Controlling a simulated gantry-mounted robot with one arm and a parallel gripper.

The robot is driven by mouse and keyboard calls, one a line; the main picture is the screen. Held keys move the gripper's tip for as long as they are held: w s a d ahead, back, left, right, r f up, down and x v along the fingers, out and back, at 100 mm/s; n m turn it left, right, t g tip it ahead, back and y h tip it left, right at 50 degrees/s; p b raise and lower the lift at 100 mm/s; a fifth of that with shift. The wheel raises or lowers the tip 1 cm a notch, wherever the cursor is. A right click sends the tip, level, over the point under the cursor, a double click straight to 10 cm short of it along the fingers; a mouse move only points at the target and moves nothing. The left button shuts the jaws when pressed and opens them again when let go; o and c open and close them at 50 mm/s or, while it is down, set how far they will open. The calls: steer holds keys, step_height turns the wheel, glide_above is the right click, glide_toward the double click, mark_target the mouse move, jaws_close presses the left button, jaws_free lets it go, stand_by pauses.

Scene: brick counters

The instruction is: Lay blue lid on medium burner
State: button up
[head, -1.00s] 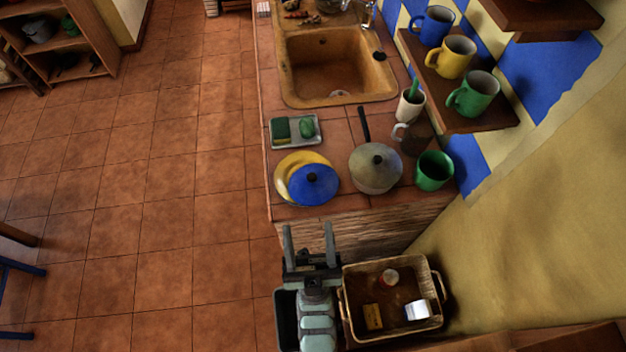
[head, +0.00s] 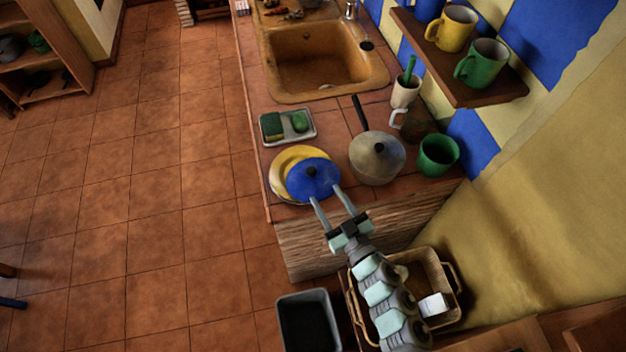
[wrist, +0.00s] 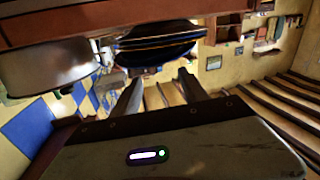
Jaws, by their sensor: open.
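The blue lid (head: 305,185), with a dark knob, lies partly over a yellow plate or lid (head: 287,161) at the counter's near left corner. My gripper (head: 326,194) is open and empty, its fingertips at the lid's near edge in the head view. The wrist view is tilted strongly and shows the lid (wrist: 160,45) edge-on as a dark disc, just beyond my open fingers (wrist: 159,77). I cannot tell whether they touch it. No burner can be made out in either view.
A covered pan (head: 376,165) with a dark handle stands right of the lid, beside a green mug (head: 438,156). A tray (head: 287,138) with a sponge and soap lies behind. The basket (head: 450,290) and dark bin (head: 307,325) are below. A shelf (head: 450,72) overhangs the right side.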

mark_target(313, 174)
steer(key=x, duration=0.4)
steer(key=shift+r, duration=0.15)
steer(key=shift+f+b+x, duration=0.2)
steer(key=shift+b+x, duration=0.15)
steer(key=shift+x, duration=2.45)
steer(key=shift+d, duration=0.15)
jaws_close()
